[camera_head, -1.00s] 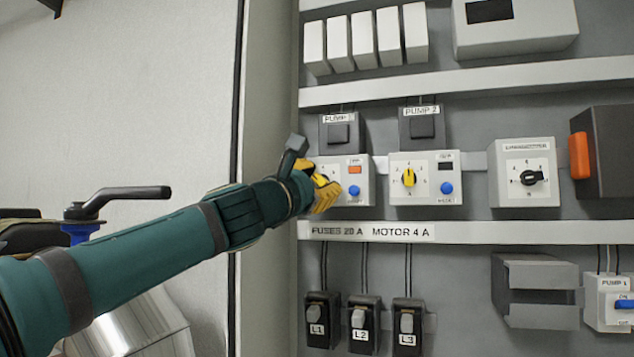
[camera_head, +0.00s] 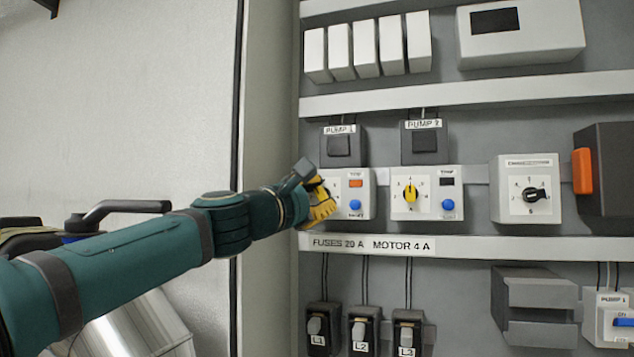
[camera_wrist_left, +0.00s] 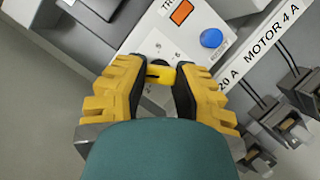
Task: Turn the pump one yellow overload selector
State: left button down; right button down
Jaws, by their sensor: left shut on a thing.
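The pump one overload unit (camera_head: 362,191) is a white box under the PUMP 1 block (camera_head: 342,146), with an orange window and a blue button. In the head view my left gripper (camera_head: 325,200) covers its left part and hides the selector. In the left wrist view the yellow selector (camera_wrist_left: 161,75) lies between the two yellow fingers of my left gripper (camera_wrist_left: 160,82), which is shut on it. The blue button (camera_wrist_left: 211,38) and orange window (camera_wrist_left: 181,12) sit beyond the fingers. My right gripper is not in view.
The pump two unit (camera_head: 427,193), with its own yellow selector (camera_head: 410,193), is close on the right. A labelled rail (camera_head: 480,247) runs below. A cabinet side wall (camera_head: 268,120) stands left of the panel. Black L1–L3 switches (camera_head: 365,328) are lower down.

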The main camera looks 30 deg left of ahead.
pick_arm(q)
jog(key=m+p, duration=0.1)
jog(key=m, duration=0.2)
jog(key=shift+r+g, duration=0.2)
jog(key=shift+g, duration=0.2)
jog(key=shift+m+g+h, duration=0.3)
jog(key=shift+m+g, duration=0.3)
jog(key=shift+m, duration=0.9)
jog(key=c, duration=0.7)
grip_release()
jog(key=shift+f, duration=0.1)
